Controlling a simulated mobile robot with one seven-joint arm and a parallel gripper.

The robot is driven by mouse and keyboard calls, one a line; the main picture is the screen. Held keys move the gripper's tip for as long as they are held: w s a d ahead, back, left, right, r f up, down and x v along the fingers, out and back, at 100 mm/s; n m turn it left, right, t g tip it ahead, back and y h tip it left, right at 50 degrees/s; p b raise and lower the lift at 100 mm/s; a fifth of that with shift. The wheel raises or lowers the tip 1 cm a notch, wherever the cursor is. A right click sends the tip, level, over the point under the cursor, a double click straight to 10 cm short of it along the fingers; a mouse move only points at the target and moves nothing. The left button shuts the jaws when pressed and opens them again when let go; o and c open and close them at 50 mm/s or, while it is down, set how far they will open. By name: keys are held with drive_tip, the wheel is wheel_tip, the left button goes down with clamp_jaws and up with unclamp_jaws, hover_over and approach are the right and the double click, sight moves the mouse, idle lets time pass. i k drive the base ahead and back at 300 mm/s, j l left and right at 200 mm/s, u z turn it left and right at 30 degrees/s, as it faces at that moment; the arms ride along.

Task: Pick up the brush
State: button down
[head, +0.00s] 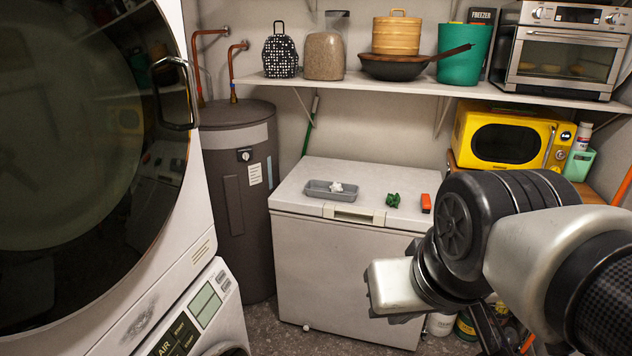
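I cannot make out for certain which thing is the brush. A small orange-red object (426,203) lies on the right of the white chest freezer's lid (380,178). A small dark green object (393,200) lies to its left. A grey tray (318,194) with a small white thing (336,187) in it sits further left. A thin green handle (311,125) stands behind the freezer. My arm reaches in from the right, in front of the freezer's right side. Its fingertips do not show clearly, so I cannot tell the gripper's state, and no held object shows.
A stacked washer (205,250) fills the left. A dark water heater (236,170) stands left of the freezer. A shelf (350,84) above holds a pan (395,68), canisters and an oven (568,52). A yellow microwave (508,140) stands at right. Some floor (290,335) shows in front.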

sight(425, 204)
drive_tip(key=z, duration=0.65)
drive_tip(key=u, duration=1.7)
drive_tip(key=z, duration=1.75)
drive_tip(key=i+l, duration=0.1)
drive_tip(key=i, duration=2.4)
